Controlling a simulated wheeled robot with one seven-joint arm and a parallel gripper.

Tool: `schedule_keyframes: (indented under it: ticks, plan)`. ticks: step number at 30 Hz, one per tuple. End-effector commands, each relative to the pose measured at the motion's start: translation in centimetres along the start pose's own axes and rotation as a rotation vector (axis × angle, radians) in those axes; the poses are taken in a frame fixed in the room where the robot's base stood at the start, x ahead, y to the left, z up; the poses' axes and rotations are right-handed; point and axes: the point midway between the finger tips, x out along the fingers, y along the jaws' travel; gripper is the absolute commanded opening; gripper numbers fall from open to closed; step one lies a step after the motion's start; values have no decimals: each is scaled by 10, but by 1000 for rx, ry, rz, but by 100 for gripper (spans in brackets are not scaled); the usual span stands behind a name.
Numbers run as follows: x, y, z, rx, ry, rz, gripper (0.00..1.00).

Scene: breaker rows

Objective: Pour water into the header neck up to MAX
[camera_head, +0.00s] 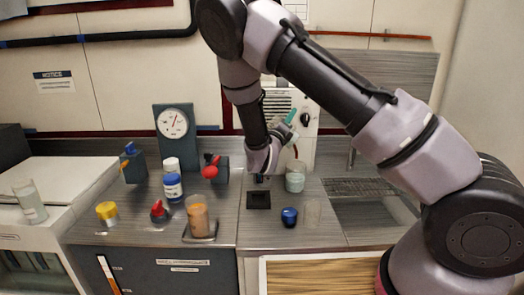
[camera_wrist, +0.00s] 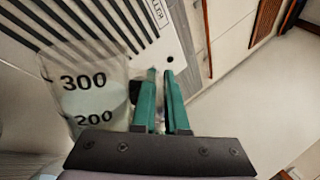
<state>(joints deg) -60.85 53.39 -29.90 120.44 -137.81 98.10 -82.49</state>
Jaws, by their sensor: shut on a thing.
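My gripper (camera_head: 290,120) is raised in front of a white vented unit (camera_head: 303,137), its teal fingers pointing up and to the right. In the wrist view my gripper (camera_wrist: 163,74) has its fingers close together. A clear jug (camera_wrist: 85,98) marked 300 and 200 is beside the left finger. It stands at an angle to the vented panel behind it, so it looks tilted. My gripper seems shut on this jug, but the grip and water level are unclear. A clear vessel with pale green contents (camera_head: 295,180) is below my gripper. I cannot make out the neck or a MAX mark.
A blue-capped item (camera_head: 289,217) and a dark square block (camera_head: 259,199) are near the front. An orange-filled glass (camera_head: 198,217), a white-and-blue bottle (camera_head: 172,186), a gauge (camera_head: 174,124) and coloured knobs stand left. A sink (camera_head: 365,209) is right.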

Motion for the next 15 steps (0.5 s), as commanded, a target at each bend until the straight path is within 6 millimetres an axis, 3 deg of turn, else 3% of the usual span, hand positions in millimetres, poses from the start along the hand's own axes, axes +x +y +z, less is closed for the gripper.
schedule_keyframes:
  ticks: [15]
  plan:
    - [0,0,5,-50,-21,-10,0]
